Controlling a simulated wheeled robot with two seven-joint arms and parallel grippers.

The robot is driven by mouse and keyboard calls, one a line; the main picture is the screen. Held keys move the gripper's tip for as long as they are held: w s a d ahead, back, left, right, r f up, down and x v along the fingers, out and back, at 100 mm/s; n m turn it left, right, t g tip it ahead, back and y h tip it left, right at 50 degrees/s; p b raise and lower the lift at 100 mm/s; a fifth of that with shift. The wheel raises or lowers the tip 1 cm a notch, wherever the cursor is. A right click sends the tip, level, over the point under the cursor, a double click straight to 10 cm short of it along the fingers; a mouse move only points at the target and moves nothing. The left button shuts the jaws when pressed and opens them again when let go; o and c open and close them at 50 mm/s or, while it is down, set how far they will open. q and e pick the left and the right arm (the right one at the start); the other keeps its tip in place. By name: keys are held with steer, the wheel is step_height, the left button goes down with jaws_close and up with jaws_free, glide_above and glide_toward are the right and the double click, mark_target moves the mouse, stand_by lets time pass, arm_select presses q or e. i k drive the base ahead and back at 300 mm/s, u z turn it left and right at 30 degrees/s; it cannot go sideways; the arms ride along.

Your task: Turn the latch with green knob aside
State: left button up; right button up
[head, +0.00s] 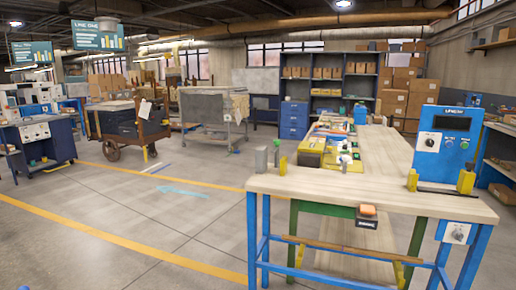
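I cannot clearly make out a latch with a green knob. A blue control box (445,146) stands upright at the right end of the wooden workbench (350,187). A small green round part (449,141) shows on its front, beside a white panel with a dark knob (430,142). Whether the green part belongs to a latch is too small to tell. At the bench's left end, a small post with a greenish top (277,145) stands near a yellow block (283,165). Neither of my grippers is in view.
Yellow trays with small parts (312,145) line the bench's left side. Yellow blocks (466,181) flank the control box. An orange-topped item (367,210) sits at the bench's front edge. A wooden cart (128,125) stands at the left. The floor left of the bench is clear.

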mark_target(276, 143)
steer(key=u, duration=0.35)
steer(key=k, duration=0.25)
steer(key=z, duration=0.95)
steer(key=i, duration=1.5)
steer(key=u, duration=0.55)
